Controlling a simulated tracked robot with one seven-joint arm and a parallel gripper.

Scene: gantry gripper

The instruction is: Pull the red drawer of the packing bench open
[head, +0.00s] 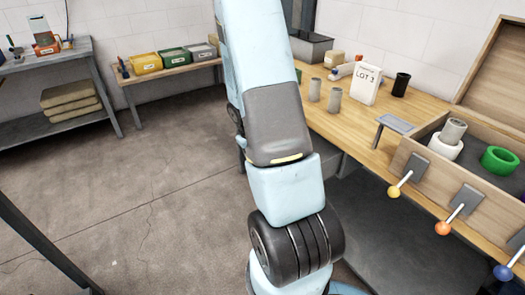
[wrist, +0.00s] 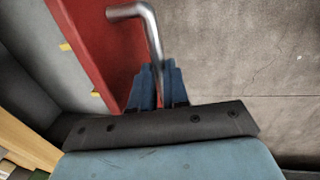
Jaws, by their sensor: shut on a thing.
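The red drawer (wrist: 104,38) shows in the wrist view as a red front panel at the upper left, seen at a slant. Its bent metal handle (wrist: 150,28) sticks out from the panel. My gripper (wrist: 158,82) has its blue fingers shut on the handle bar, beside the panel. A grey surface with small yellow marks lies left of the red front; I cannot tell how far the drawer stands out. In the head view my own arm crosses the middle, and neither the drawer nor my gripper shows. A wooden-topped bench (head: 345,125) stands on the right there.
The bench top holds a LOT 3 card (head: 366,85), a black cup (head: 401,84) and grey cylinders. An open wooden case (head: 484,190) and ball-ended levers (head: 443,228) are at right. A grey shelf (head: 60,60) stands far left. The concrete floor (head: 120,200) is clear.

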